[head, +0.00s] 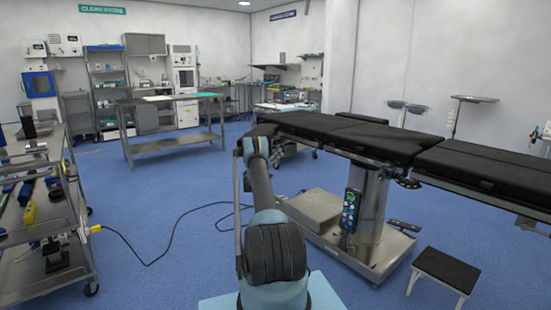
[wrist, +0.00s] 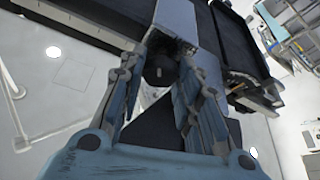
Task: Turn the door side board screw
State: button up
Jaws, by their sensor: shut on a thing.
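The operating table (head: 470,168) with black padded sections stands on a metal column at the right in the head view. My arm reaches to its left end, where my gripper is not clearly visible behind my own links. In the wrist view my gripper (wrist: 167,68) points up at the table's underside, with one blue-grey finger on each side of a dark round screw knob (wrist: 158,75). It is shut on this screw, under a grey metal bracket (wrist: 175,20). The exact finger contact is hard to see in the shadow.
A green-buttoned hand control (head: 350,210) hangs at the table column. A black-topped step stool (head: 445,268) stands at the lower right. A loaded metal cart (head: 75,215) is at the left, with a cable across the blue floor. The floor at centre left is otherwise open.

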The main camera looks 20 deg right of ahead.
jog(key=n+t+y, duration=0.1)
jog(key=n+y, duration=0.1)
jog(key=n, duration=0.2)
jog(key=n+y, duration=0.2)
jog(key=n, duration=0.3)
jog(key=n+t+y, duration=0.1)
jog(key=n, duration=0.4)
jog(key=shift+s+d+r+t+y, duration=0.2)
jog(key=shift+r+t+y, duration=0.1)
jog(key=shift+y, duration=0.1)
jog(key=shift+n, duration=0.3)
jog(key=o, duration=1.1)
jog(key=shift+c, duration=0.2)
jog(key=shift+a, duration=0.1)
jog(key=shift+a, duration=0.1)
jog(key=v, duration=1.2)
jog(key=shift+f, duration=0.1)
